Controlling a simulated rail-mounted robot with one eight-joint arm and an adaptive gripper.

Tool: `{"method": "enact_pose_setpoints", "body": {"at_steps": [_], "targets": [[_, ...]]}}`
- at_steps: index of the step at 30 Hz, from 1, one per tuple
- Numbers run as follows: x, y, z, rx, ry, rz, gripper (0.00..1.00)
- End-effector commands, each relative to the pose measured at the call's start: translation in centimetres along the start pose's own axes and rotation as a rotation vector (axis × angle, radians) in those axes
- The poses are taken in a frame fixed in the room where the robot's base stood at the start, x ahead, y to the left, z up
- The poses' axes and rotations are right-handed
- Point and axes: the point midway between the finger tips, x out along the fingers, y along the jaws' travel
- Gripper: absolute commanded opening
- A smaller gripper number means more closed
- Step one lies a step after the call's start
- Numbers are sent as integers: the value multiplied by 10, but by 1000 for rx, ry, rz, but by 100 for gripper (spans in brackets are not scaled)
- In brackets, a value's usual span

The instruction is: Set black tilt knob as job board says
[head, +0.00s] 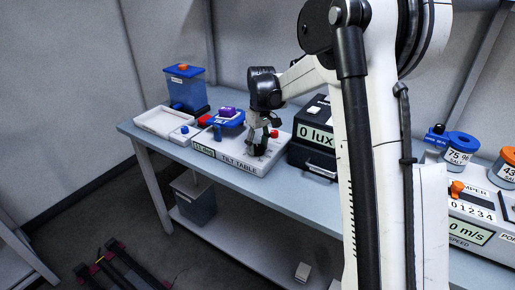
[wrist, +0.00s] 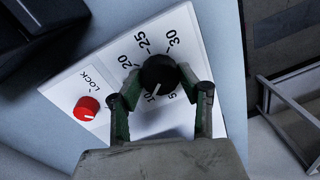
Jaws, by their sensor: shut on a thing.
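The black tilt knob (wrist: 158,72) shows in the wrist view on a white panel with a printed scale from 5 to 30. My gripper (wrist: 160,82) has one finger on each side of it and is shut on it. A white pointer line on the knob faces the lower side of the dial, near the 10. In the head view my gripper (head: 262,138) is over the tilt table (head: 236,160) and hides the knob. The small display (head: 203,149) on the tilt table's front is too small to read surely. No job board is recognisable.
A red LOCK knob (wrist: 87,108) sits left of the black knob. The head view shows a blue platform (head: 228,120) bearing a purple block, a white tray (head: 160,122), a blue container (head: 186,88) and a black box reading 0 lux (head: 316,136) close right of my gripper.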

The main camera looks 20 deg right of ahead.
Motion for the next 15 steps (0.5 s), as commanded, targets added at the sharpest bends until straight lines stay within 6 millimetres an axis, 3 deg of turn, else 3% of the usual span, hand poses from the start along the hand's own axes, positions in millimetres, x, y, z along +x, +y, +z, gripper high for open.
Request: {"method": "enact_pose_setpoints", "body": {"at_steps": [15], "targets": [[0,0,1,490,31,0,10]]}}
